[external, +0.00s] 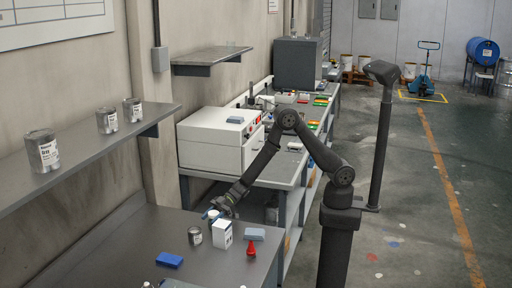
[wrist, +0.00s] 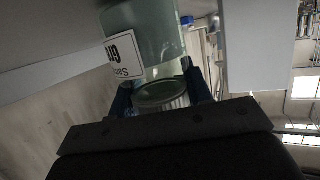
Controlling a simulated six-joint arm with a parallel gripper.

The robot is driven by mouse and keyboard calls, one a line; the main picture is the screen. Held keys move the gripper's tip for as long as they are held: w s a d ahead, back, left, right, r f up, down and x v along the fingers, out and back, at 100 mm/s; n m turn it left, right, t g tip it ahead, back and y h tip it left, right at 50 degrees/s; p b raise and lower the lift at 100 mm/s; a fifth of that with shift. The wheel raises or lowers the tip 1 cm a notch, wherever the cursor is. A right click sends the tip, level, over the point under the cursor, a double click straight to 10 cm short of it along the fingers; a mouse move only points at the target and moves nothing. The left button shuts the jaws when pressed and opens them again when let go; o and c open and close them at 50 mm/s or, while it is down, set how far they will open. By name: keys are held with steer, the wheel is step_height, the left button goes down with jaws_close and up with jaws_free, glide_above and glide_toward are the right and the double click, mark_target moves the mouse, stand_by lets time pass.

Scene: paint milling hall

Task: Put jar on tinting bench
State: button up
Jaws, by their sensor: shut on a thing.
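A jar of pale, see-through greenish glass with a white printed label (wrist: 145,40) fills the top middle of the wrist view. My gripper (wrist: 160,82) is shut on the jar, with one dark finger on each side of its ribbed lid end. In the external view my gripper (external: 219,206) reaches down over the far edge of the grey front bench (external: 125,240). The jar is small and partly hidden there, so I cannot tell whether it touches the bench. No sign names the tinting bench.
On the front bench stand a grey tin (external: 195,237), a white carton (external: 222,235), a blue block (external: 169,260), a red item (external: 251,250) and a grey-blue box (external: 255,234). A second bench behind carries a white machine (external: 215,145). A wall shelf (external: 80,150) holds tins.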

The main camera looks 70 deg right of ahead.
steer(key=o, duration=1.1)
steer(key=shift+f, duration=0.1)
steer(key=shift+c, duration=0.2)
steer(key=shift+s+d+r, duration=0.1)
steer(key=shift+d+r, duration=0.2)
steer(key=shift+d, duration=0.05)
steer(key=v, duration=1.1)
steer(key=x, duration=1.2)
steer(key=shift+s+d+r, duration=0.1)
steer(key=shift+r, duration=1.7)
